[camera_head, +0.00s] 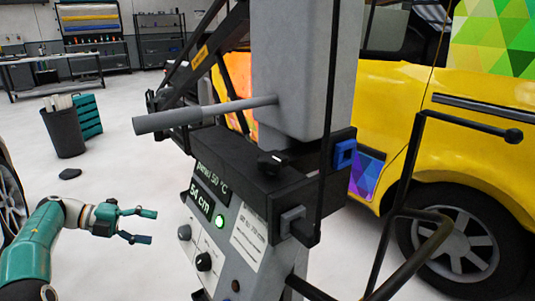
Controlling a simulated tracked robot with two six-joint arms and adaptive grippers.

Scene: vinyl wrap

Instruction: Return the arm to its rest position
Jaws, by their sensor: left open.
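My left gripper (143,225) is teal with two fingers spread apart and nothing between them. It is at the lower left of the head view, above the pale floor and just left of a grey control panel (222,235). A gap shows between its fingertips and the panel. My left arm (35,245) comes in from the lower left edge. My right gripper is not in this view.
The machine has a grey-handled lever (168,121), a lit green button and black bars at the right. A yellow van (400,110) stands behind it. A dark bin (64,132), teal crates (87,116) and a workbench (55,61) stand at the back left.

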